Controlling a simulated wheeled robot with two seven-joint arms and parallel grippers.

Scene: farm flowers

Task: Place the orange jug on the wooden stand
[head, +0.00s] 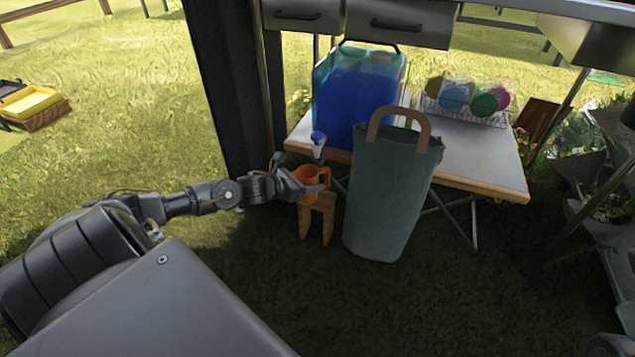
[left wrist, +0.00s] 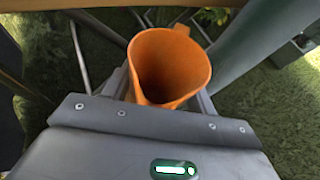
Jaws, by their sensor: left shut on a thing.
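The orange jug (head: 314,181) is at the end of my left arm, just above or on the wooden stand (head: 317,215); I cannot tell whether it touches. My left gripper (head: 299,184) is shut on the jug. In the left wrist view the orange jug (left wrist: 168,66) is upright between the jaws, its open mouth towards the camera and its handle on the far side. The stand is a small stool with its legs on the grass, its top partly hidden by the jug. My right gripper is not in view.
A blue water container (head: 355,95) with a tap (head: 318,142) sits on the table (head: 470,150), the tap above the jug. A tall green bag (head: 390,195) stands close right of the stand. A rack of colored cups (head: 465,105) is on the table.

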